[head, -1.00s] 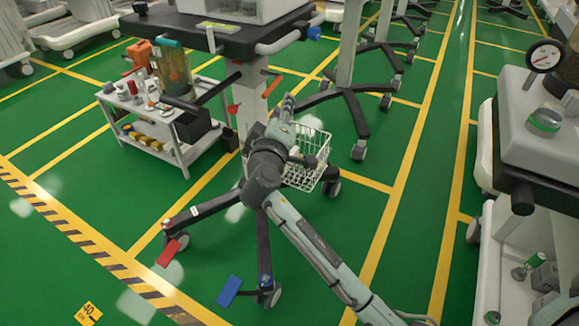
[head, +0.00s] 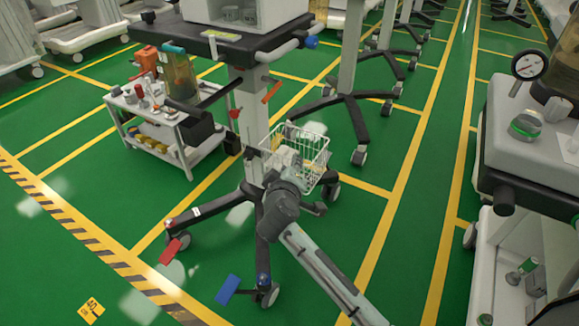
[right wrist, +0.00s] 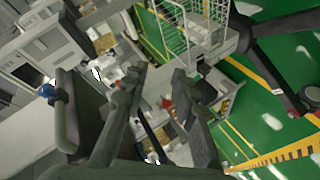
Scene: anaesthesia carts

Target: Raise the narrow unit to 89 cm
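The narrow unit seems to be the wheeled stand with a grey column (head: 250,105), a dark top (head: 220,42) carrying a pale box, and a black star-shaped base. A red lever (head: 271,92) and a long black bar (head: 218,96) stick out beneath the top. A white wire basket (head: 308,150) hangs at the column; it also shows in the right wrist view (right wrist: 185,28). My right gripper (head: 290,162) is in front of the basket, partly hidden by its wrist. In the right wrist view its fingers (right wrist: 160,82) are apart and empty. My left gripper is out of view.
A small white trolley (head: 185,160) with bottles and tools stands to the left. A pale cart with a gauge (head: 529,66) is close on the right. Red (head: 169,251) and blue (head: 228,289) plates lie near the base. Other stands (head: 349,60) are behind; yellow-lined green floor is free between.

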